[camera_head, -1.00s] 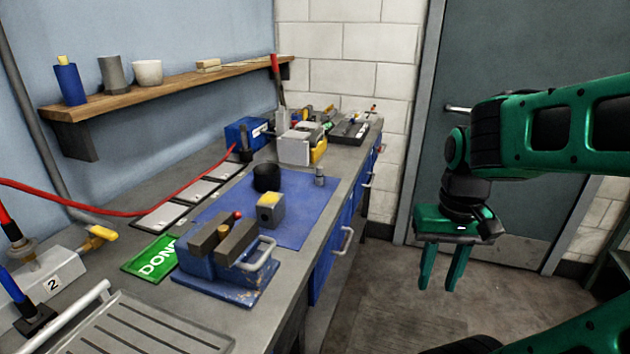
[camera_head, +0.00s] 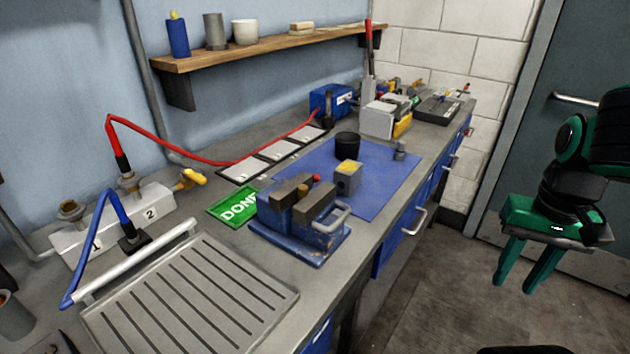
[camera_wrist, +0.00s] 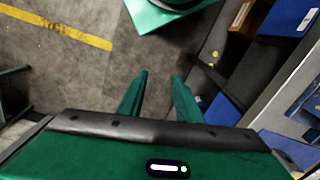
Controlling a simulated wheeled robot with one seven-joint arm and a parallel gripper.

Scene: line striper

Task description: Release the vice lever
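A blue vice (camera_head: 290,243) with grey jaws (camera_head: 314,203) sits on the bench near its front edge. A light grey lever handle (camera_head: 333,220) bends around the vice's right side. A small red knob (camera_head: 316,178) shows behind the jaws. A grey block with a yellow top (camera_head: 348,176) stands just behind the vice; whether it touches the jaws I cannot tell. My gripper (camera_head: 526,278) hangs over the floor, right of the bench and well apart from the vice. Its fingers are spread and empty; they also show in the wrist view (camera_wrist: 158,98).
A green DONE mat (camera_head: 230,207) lies left of the vice. A blue mat (camera_head: 385,180) holds a black cup (camera_head: 347,145). A slatted tray (camera_head: 190,300), a numbered manifold (camera_head: 112,225) and a red hose (camera_head: 225,162) are left. Floor between bench and door is clear.

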